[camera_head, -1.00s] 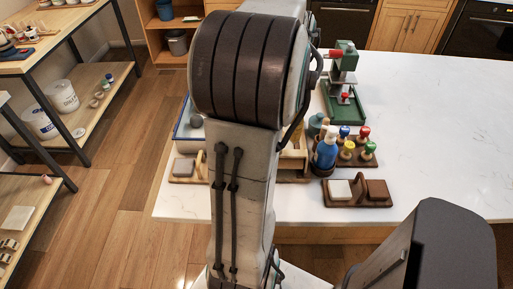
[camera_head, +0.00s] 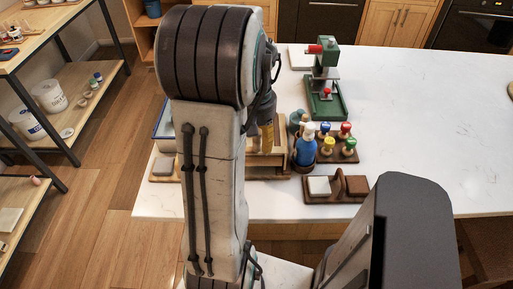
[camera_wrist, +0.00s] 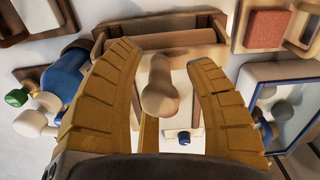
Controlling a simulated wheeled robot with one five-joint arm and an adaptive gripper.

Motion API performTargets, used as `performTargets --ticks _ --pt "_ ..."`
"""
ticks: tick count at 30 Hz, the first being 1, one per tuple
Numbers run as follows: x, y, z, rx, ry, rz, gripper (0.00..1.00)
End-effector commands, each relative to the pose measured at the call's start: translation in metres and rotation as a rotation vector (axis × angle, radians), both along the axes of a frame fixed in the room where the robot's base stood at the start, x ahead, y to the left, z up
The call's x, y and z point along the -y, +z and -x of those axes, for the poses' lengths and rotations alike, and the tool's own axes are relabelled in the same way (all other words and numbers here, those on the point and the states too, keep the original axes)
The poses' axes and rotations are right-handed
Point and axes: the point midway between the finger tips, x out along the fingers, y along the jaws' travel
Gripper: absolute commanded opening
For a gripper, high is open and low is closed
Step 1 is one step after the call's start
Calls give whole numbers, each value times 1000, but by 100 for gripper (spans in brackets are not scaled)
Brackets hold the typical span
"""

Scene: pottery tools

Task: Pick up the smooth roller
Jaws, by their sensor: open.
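A pale wooden piece with a rounded end (camera_wrist: 160,88) lies between my fingers in the wrist view, in front of a wooden tray or rack (camera_wrist: 165,45). It may be the smooth roller or its handle; I cannot tell which. My gripper (camera_wrist: 158,95) is open, with its yellow ribbed fingers on either side of the piece, and no clear contact shows. In the head view a yellow finger of my gripper (camera_head: 267,137) shows above the wooden rack (camera_head: 268,172), mostly hidden behind my arm. The roller cannot be made out there.
A blue bottle (camera_head: 306,146) and colored-knob stamps (camera_head: 345,130) stand right of the rack. A block holder (camera_head: 336,197) lies in front, a green press (camera_head: 325,85) behind. A blue-rimmed tray (camera_wrist: 295,75) is close to one finger. The right side of the white counter is clear.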

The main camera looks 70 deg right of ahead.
Motion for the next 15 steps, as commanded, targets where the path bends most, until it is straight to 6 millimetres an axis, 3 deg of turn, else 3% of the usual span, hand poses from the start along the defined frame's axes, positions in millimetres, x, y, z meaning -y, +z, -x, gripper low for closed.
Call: performTargets --ticks 6,15 --pt "0 -16 0 0 0 0 49" --pt "0 -17 0 0 0 1 50"
